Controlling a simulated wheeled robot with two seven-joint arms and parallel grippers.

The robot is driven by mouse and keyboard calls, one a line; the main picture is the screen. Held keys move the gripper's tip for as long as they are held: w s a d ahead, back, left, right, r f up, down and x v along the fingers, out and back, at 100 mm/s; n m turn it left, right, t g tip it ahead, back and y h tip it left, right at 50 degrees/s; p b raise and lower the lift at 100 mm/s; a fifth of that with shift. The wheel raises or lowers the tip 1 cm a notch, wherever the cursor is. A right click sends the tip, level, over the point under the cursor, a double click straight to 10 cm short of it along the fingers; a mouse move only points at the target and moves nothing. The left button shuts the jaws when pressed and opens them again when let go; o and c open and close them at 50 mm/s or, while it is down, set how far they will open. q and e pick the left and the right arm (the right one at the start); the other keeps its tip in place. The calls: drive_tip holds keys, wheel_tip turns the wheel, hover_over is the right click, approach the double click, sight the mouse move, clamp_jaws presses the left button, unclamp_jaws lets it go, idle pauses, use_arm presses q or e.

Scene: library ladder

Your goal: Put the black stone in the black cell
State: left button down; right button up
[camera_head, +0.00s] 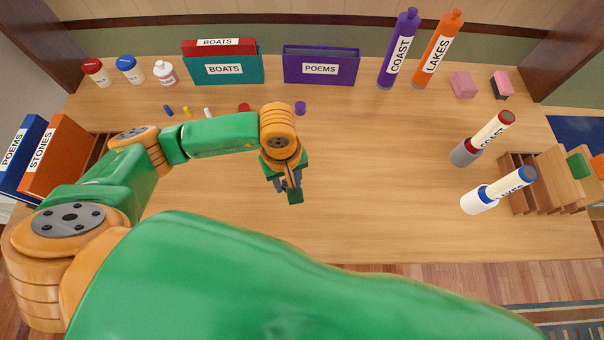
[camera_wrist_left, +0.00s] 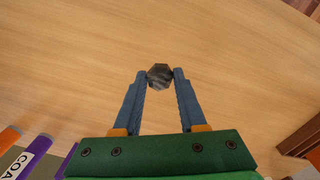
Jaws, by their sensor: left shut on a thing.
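My left gripper (camera_head: 291,192) is above the middle of the table, pointing down. In the left wrist view its two blue-grey fingers (camera_wrist_left: 159,80) are shut on a dark, many-sided stone (camera_wrist_left: 159,76) with grey mottling. The stone sits between the fingertips with bare wood behind it. I cannot make out a black cell in either view. My right gripper is not in view.
Boxes, bottles and small coloured pieces line the back. The table's middle right (camera_head: 390,180) is clear.

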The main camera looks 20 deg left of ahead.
use_arm(q)
drive_tip(key=b, duration=0.5)
hover_over(302, 181)
drive_tip(key=f, duration=0.6)
drive_tip(key=shift+s+f, duration=0.2)
drive_tip(key=shift+s, duration=0.2)
drive_tip(key=shift+w+f+b, duration=0.15)
drive_tip(key=shift+w+b, duration=0.1)
drive_tip(key=shift+b, duration=0.1)
wheel_tip(302, 181, down, 3)
drive_tip(key=shift+r+b, duration=0.1)
drive_tip(key=shift+b, duration=0.85)
drive_tip(key=shift+f, duration=0.2)
drive_tip(key=shift+w+r, duration=0.1)
drive_tip(key=shift+r, duration=0.05)
drive_tip(key=shift+c, duration=2.3)
unclamp_jaws()
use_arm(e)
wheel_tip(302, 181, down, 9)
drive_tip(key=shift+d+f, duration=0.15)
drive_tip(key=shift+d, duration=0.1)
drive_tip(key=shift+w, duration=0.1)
